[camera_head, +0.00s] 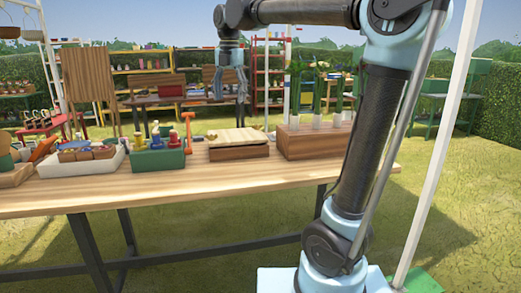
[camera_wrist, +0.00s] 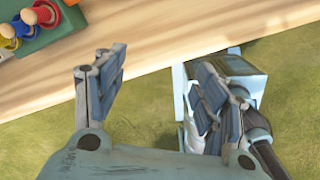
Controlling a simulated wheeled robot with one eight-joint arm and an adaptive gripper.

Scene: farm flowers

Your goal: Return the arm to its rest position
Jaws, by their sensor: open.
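My gripper (camera_head: 230,84) hangs fingers-down from my raised arm, above the wooden table (camera_head: 120,192) in the head view. It is open and empty. In the wrist view its two fingers stand wide apart, and my gripper (camera_wrist: 155,85) has the table's edge and grass behind it. My arm bends high at the right, with its lower link rising from my light-blue base.
On the table are a white planter (camera_head: 82,167), a green crate (camera_head: 157,159) with colored-topped items, an orange tool (camera_head: 188,130), a wooden box (camera_head: 238,146) and a brown box (camera_head: 315,142) with plants. Grass lies in front. Shelves stand behind.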

